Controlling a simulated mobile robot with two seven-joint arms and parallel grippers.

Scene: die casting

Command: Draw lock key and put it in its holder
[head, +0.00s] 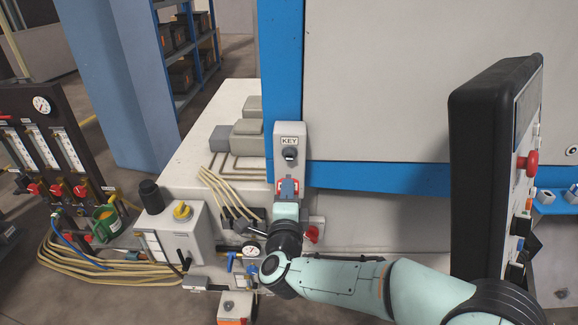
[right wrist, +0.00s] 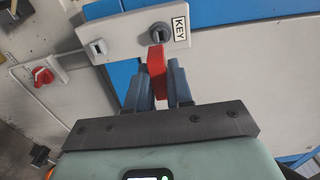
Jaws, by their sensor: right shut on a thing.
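The white key panel (head: 283,167) has a KEY label at its top and a dark round lock (head: 289,153) below it. In the right wrist view the lock (right wrist: 160,32) shows beside the label, with no key seen in it. A small dark square socket (right wrist: 98,45), apparently the holder, sits at the panel's other end; my right gripper hides that area in the head view. My right gripper (right wrist: 157,88) is shut on the red key (right wrist: 157,66), in front of the panel and below the lock in the head view. My left gripper is not in view.
A dark control pendant (head: 487,160) stands at the right. A blue machine frame and pale door lie behind.

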